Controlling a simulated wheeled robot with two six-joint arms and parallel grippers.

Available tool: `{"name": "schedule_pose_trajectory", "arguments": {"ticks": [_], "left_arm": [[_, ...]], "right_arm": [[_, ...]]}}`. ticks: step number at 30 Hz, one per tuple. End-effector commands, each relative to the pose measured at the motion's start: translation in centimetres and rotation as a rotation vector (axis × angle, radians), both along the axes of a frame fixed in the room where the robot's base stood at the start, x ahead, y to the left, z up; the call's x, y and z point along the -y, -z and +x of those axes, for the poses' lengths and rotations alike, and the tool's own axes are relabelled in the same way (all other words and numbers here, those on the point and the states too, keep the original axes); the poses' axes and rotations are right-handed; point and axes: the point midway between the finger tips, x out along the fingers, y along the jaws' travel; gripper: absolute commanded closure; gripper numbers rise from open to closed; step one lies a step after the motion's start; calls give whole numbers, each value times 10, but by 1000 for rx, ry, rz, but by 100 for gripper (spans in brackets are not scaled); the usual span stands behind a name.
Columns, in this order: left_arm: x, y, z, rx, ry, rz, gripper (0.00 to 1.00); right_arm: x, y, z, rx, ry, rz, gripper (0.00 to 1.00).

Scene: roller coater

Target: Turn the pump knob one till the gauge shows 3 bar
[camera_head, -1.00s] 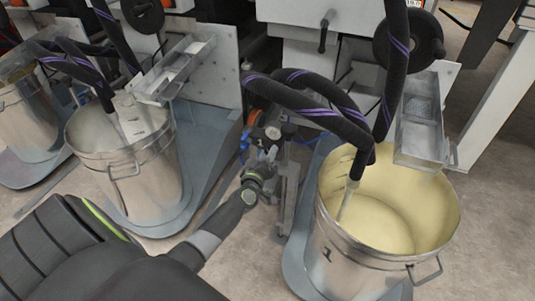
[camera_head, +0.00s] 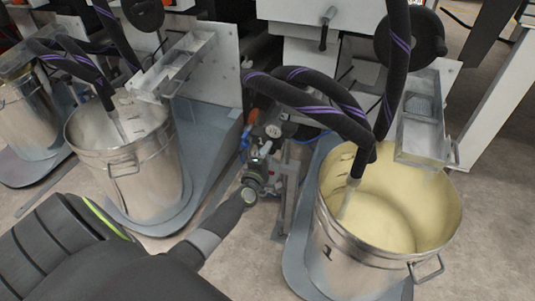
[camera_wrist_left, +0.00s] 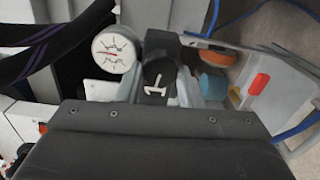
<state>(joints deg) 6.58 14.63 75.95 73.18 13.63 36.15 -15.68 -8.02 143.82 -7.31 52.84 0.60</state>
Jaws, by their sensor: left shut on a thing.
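The pump's round pressure gauge (camera_wrist_left: 114,50) has a white face with dark marks and a red needle in the left wrist view. Its reading is too small to make out. It is small in the head view (camera_head: 272,131). The black pump knob (camera_wrist_left: 158,62) is right of the gauge, above a white T-shaped mark. My left gripper (camera_wrist_left: 160,84) is shut on the knob; its dark body hides the lower half of that view. In the head view my left gripper (camera_head: 257,165) reaches the pump between the two buckets. My right gripper is not in view.
A steel bucket with pale yellow liquid (camera_head: 440,210) stands right of the pump, another steel bucket (camera_head: 140,180) left. Black hoses with purple stripes (camera_head: 320,108) hang close above the pump. In the wrist view, a red part (camera_wrist_left: 258,84) and blue cable lie at the right.

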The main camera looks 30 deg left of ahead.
Motion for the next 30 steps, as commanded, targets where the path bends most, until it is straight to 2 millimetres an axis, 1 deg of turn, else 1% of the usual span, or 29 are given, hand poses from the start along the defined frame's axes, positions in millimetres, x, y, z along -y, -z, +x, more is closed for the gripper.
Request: {"name": "schedule_pose_trajectory", "arguments": {"ticks": [3,9,26,27,30], "left_arm": [[0,2,-1,12,-1,-61,89],[0,2,-1,27,-1,-127,89],[0,2,-1,34,-1,-154,89],[0,2,-1,34,-1,-154,62],[0,2,-1,34,-1,-153,49]], "right_arm": [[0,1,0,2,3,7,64],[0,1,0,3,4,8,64],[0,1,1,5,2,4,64],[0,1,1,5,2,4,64],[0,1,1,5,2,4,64]]}}
